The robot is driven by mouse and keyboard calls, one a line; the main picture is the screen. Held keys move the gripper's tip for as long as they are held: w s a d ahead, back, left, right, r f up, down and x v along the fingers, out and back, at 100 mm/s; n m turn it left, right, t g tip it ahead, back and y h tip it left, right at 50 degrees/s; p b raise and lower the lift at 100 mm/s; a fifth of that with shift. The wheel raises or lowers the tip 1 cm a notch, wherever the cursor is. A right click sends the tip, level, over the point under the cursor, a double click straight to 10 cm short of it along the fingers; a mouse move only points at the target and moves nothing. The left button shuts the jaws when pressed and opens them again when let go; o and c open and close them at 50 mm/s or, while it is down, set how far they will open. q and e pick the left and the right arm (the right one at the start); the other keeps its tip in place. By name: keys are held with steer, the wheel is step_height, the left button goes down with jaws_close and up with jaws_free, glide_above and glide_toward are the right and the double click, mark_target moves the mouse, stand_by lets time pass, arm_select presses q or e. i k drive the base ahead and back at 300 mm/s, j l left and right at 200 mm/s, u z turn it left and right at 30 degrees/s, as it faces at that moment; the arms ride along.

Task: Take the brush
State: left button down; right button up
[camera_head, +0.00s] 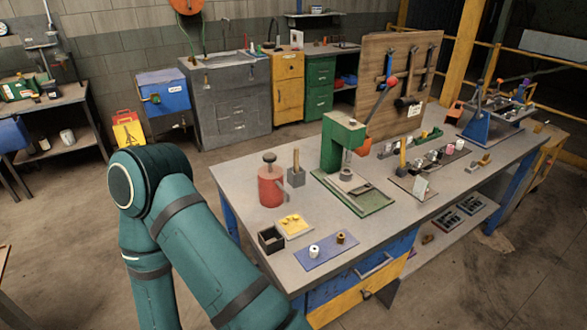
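A grey block (296,178) stands on the workbench, with an upright wooden handle (296,158) sticking out of its top. This may be the brush, but its bristles are not visible. Another small wooden-handled item (478,162) lies at the right part of the bench; it is too small to tell whether it is a brush. A teal arm of mine fills the lower left, in front of the bench's near left side. Neither of my grippers is in view.
The workbench (236,178) carries a red can (271,186), a green press (343,145), a black box (271,239), a yellow tray (294,226) and a blue mat (326,251). A wooden tool board (385,75) stands behind. Floor is open to the left.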

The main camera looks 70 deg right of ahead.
mark_target(296, 149)
steer(key=i+z, duration=0.75)
steer(key=i+j+z, duration=0.1)
steer(key=i+z, duration=0.3)
steer(key=i+j+z, duration=0.15)
steer(key=i+z, duration=0.3)
steer(key=i+j+z, duration=0.2)
steer(key=z, duration=0.25)
steer(key=i+j+z, duration=0.25)
steer(key=j+z, duration=0.2)
steer(key=i+j+z, duration=0.2)
steer(key=j+z, duration=0.25)
